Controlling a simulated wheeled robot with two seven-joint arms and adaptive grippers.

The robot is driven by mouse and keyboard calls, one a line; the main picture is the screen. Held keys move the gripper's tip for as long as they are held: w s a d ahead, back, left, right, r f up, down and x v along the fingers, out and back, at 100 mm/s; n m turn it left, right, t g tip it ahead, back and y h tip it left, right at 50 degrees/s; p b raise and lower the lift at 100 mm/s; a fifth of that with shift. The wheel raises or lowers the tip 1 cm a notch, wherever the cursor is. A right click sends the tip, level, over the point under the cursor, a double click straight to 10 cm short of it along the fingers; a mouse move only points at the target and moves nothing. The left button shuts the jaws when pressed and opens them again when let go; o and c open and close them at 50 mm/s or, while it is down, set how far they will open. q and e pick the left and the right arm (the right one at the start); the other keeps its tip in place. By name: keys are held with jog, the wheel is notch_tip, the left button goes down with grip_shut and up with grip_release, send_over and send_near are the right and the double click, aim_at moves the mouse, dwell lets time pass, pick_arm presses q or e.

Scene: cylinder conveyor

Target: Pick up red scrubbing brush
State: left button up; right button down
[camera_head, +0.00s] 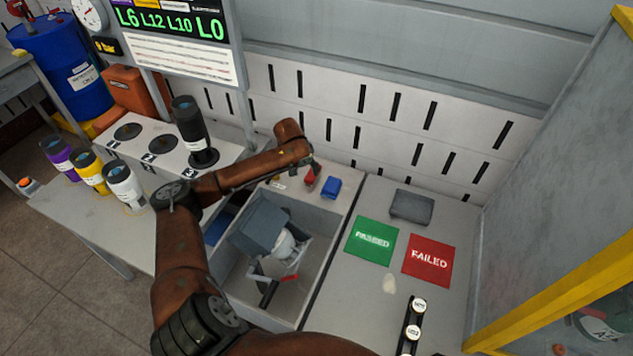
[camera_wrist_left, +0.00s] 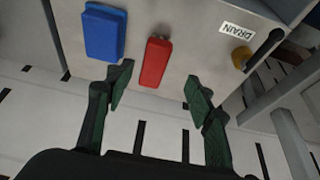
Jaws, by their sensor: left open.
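The red scrubbing brush (camera_head: 310,180) lies on the light ledge behind the sink, just left of a blue brush-like block (camera_head: 331,187). In the left wrist view the red brush (camera_wrist_left: 155,62) is a red block ahead of the fingertips, roughly between them. The blue block (camera_wrist_left: 105,33) is to its left. My left gripper (camera_wrist_left: 160,88) is open, its green-padded fingers apart and nothing visible between them. In the head view my wrist largely hides this gripper, close to the brush on the wall side. My right gripper is not seen.
The sink (camera_head: 327,245) holds a grey box-like item (camera_head: 258,225) and other clutter. Green PASSED (camera_head: 371,241) and red FAILED (camera_head: 429,260) mats lie right. A yellow drain knob (camera_wrist_left: 241,58) sits beside the DRAIN label. The slotted wall (camera_head: 380,110) is close behind.

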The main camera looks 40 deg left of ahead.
aim_at(311, 175)
pick_arm(q)
jog(key=shift+x, duration=0.85)
jog(key=shift+b+x, duration=0.5)
jog(key=shift+x, duration=0.4)
jog(key=x, duration=0.1)
jog(key=b+x, duration=0.1)
jog(key=x, duration=0.1)
jog(key=b+x, duration=0.1)
jog(key=x, duration=0.1)
jog(key=shift+w+d+f, duration=0.15)
jog(key=shift+w+d, duration=0.1)
jog(key=shift+w, duration=0.05)
jog(key=shift+c, duration=0.3)
jog(key=c, duration=1.2)
